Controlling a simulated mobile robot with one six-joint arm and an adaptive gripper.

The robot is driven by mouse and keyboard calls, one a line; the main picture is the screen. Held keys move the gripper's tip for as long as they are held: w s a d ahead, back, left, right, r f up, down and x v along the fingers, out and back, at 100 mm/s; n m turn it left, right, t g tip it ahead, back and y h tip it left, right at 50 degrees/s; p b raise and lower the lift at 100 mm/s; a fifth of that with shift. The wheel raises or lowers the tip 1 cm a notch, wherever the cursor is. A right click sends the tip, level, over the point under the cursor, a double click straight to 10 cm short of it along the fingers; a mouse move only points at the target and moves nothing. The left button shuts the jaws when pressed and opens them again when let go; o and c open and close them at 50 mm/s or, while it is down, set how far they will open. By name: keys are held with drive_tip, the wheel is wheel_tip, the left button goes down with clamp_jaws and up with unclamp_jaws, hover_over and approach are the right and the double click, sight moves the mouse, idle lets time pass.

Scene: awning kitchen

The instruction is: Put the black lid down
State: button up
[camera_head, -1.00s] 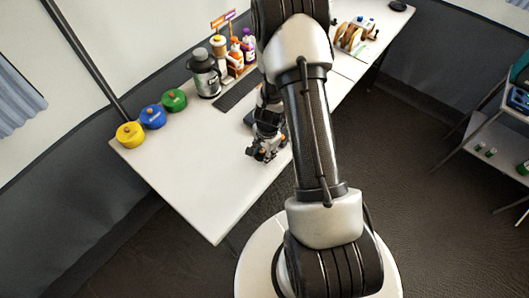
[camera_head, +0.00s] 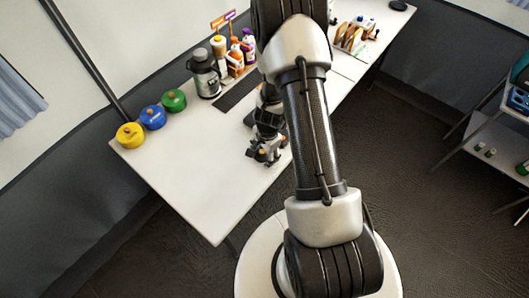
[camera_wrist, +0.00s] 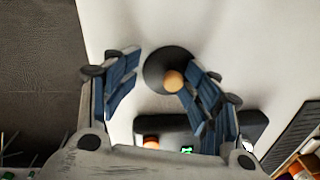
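The black lid (camera_wrist: 158,62) is a round dark disc with a light orange knob (camera_wrist: 173,81) and shows in the wrist view. It appears to lie on the white table (camera_wrist: 255,45). My gripper (camera_wrist: 160,66) is open, with its blue-padded fingers apart. The right finger is close to the knob and overlaps the lid's edge in the picture; whether it touches cannot be told. In the head view my gripper (camera_head: 266,152) is low over the table near its right edge. The lid cannot be made out there.
Yellow (camera_head: 130,135), blue (camera_head: 153,117) and green (camera_head: 174,100) lidded pots line the table's back-left side. A steel jug (camera_head: 205,75), bottles (camera_head: 248,45) and a dark mat (camera_head: 237,90) stand beyond my gripper. The front-left table is clear.

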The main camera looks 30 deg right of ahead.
drive_tip(key=s+a+r+n+t+p, duration=0.1)
drive_tip(key=a+r+n+p, duration=0.15)
drive_tip(key=r, duration=0.95)
drive_tip(key=s+a+r+n+p, duration=0.1)
drive_tip(key=a+r+n+p, duration=0.15)
drive_tip(key=r, duration=0.95)
drive_tip(key=s+a+r+n+t+p, duration=0.1)
drive_tip(key=a+r+n+p, duration=0.2)
drive_tip(key=r, duration=0.9)
drive_tip(key=s+a+r+n, duration=0.2)
drive_tip(key=s+r+n, duration=0.2)
drive_tip(key=s, duration=0.3)
drive_tip(key=s+a+r+n+t, duration=0.1)
drive_tip(key=s+a+r+n, duration=0.1)
drive_tip(key=s+r+n, duration=0.2)
drive_tip(key=s+r, duration=0.3)
drive_tip(key=s, duration=0.1)
drive_tip(key=shift+s+a+r+t+b, duration=0.15)
drive_tip(key=shift+a+r+t+b, duration=0.15)
drive_tip(key=shift+b, duration=0.05)
